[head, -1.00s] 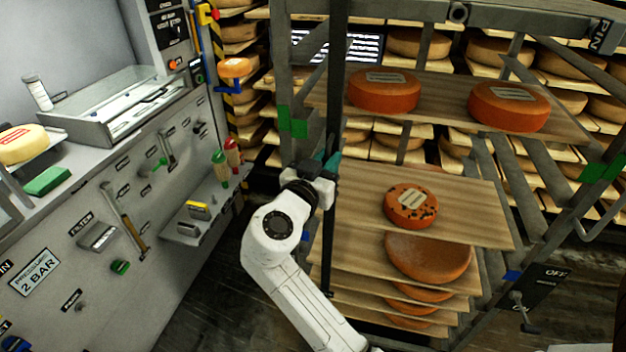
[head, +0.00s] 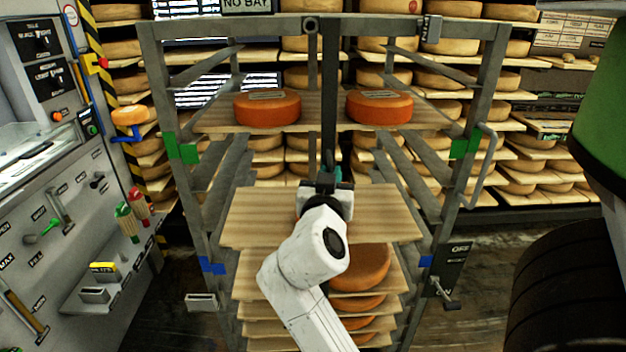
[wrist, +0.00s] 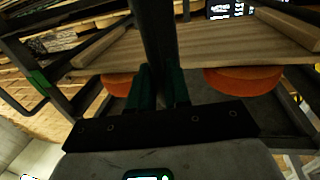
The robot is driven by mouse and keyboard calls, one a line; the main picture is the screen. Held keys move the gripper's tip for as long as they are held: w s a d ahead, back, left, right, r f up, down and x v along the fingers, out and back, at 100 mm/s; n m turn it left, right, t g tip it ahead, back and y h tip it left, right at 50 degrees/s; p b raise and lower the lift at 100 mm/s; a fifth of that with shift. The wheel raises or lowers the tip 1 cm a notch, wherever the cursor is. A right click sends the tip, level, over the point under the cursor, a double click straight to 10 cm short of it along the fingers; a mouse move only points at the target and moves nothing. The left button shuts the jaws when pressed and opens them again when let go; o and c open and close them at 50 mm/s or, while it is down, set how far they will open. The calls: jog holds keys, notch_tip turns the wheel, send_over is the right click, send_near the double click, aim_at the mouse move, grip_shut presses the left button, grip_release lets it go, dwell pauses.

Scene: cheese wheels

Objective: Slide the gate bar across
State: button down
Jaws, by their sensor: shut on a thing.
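The gate bar (head: 328,90) is a dark upright bar that hangs from the top rail at the front of the grey rack (head: 490,95), near the middle of the rack's opening. My gripper (head: 331,174) is shut on the bar, at a height between the upper cheese board and the board below it. In the wrist view the bar (wrist: 158,45) runs between the two dark green fingers of my gripper (wrist: 158,88). My wrist and arm hide part of the lower boards and the lower part of the bar.
Two orange cheese wheels (head: 267,107) (head: 379,106) sit on the upper board (head: 322,122). Lower boards (head: 255,215) jut forward around my arm. A tool panel (head: 60,240) stands at left. A green and black object (head: 600,120) fills the right edge.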

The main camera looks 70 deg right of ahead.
jog(key=shift+s+d, duration=0.1)
jog(key=shift+s, duration=0.2)
jog(key=c, duration=1.3)
grip_release()
jog(key=s+a+b, duration=0.1)
jog(key=a+b, duration=0.1)
jog(key=a, duration=0.8)
jog(key=shift+s+a+b, duration=0.3)
jog(key=shift+a, duration=0.05)
jog(key=shift+f, duration=0.1)
